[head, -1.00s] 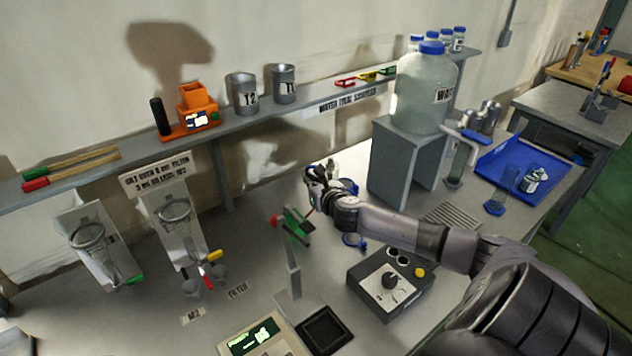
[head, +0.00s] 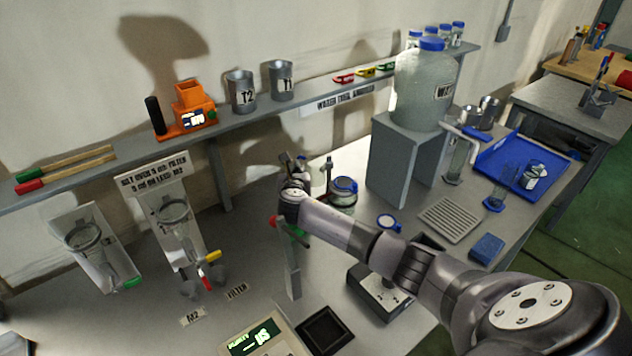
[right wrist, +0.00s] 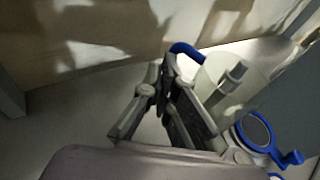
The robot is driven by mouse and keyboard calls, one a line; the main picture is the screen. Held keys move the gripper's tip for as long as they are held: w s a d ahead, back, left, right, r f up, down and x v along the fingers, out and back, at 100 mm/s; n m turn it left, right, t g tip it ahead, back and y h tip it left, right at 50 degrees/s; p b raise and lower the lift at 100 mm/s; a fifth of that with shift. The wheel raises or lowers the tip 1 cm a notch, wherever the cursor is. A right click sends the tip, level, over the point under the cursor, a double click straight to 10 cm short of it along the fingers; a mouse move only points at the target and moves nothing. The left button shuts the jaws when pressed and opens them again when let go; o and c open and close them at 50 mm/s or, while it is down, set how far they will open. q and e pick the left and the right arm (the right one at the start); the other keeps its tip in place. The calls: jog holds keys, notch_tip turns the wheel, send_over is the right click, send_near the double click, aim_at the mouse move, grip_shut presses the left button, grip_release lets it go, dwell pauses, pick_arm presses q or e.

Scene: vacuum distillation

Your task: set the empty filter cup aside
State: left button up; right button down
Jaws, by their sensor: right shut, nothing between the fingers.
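My right gripper (head: 294,160) is shut and empty over the back of the bench. Its fingers also show in the right wrist view (right wrist: 165,85), above the bench with nothing between them. A clear vessel with a blue rim (head: 343,194) stands just right of the gripper. In the right wrist view a blue ring (right wrist: 256,131) and a blue hooked handle (right wrist: 186,50) lie beside the fingers. Two clear funnel-shaped cups, one on the left stand (head: 83,237) and one on the right stand (head: 173,208), are far from the gripper. I cannot tell which piece is the filter cup. My left gripper is out of view.
A large clear jar (head: 424,90) stands on a grey raised block (head: 398,165). A wall shelf (head: 225,131) holds metal cups and an orange device (head: 190,108). A blue tray (head: 545,165) is at the right. The red-and-green tool (head: 296,227) is partly behind my arm.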

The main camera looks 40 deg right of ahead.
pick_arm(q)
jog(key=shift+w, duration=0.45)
pick_arm(e)
notch_tip(320, 180, up, 10)
dwell(0.4)
